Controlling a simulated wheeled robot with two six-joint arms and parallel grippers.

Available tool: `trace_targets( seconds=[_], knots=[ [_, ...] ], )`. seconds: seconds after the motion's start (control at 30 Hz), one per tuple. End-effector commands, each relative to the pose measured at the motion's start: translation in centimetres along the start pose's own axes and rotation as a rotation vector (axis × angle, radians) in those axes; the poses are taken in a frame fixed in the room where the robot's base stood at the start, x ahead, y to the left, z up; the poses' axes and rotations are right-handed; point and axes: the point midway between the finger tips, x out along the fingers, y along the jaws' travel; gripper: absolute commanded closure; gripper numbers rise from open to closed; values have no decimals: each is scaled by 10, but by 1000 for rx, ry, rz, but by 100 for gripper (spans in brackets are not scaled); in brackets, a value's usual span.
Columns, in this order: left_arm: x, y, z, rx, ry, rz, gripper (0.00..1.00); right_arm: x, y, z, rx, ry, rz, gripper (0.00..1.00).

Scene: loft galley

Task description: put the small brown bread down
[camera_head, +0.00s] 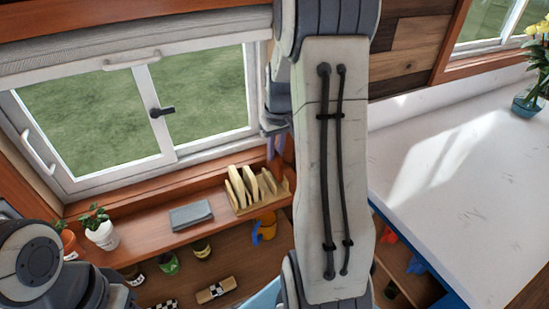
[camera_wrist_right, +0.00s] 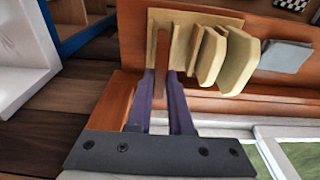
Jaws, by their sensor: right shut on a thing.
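My right gripper (camera_wrist_right: 161,76) has purple fingers and is shut on a thin brown slice, the small brown bread (camera_wrist_right: 161,52), seen edge-on in the right wrist view. The bread stands upright at the end of a row of cream slices (camera_wrist_right: 212,55) in a light wooden rack (camera_wrist_right: 195,15). I cannot tell whether it touches the rack's base. In the head view the right gripper (camera_head: 276,148) is partly hidden behind my own arm, above the rack (camera_head: 262,207); the bread is not clear there. My left arm's links show at lower left, without its fingers.
The rack is on a wooden ledge (camera_head: 150,245) below the window. A grey folded thing (camera_head: 191,215) lies left of the rack, and a potted plant (camera_head: 101,234) stands farther left. A white counter (camera_head: 450,190) at right has a wide clear area.

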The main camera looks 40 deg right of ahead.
Motion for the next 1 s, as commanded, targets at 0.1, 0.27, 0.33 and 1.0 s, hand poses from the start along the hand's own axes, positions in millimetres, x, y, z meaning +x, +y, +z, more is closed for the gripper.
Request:
trace_targets(
  seconds=[0.1,0.27,0.33,1.0],
  knots=[
    [-9,1,0,1,0,0,50,16,-1,4,0,-8,-3,100],
    [-15,1,-1,2,0,0,50,35,-1,6,0,-5,-2,100],
    [-14,1,-1,3,0,0,50,37,-1,5,0,-2,-1,100],
    [-11,1,0,2,0,0,50,40,-1,6,-1,-2,-1,52]
  ],
)
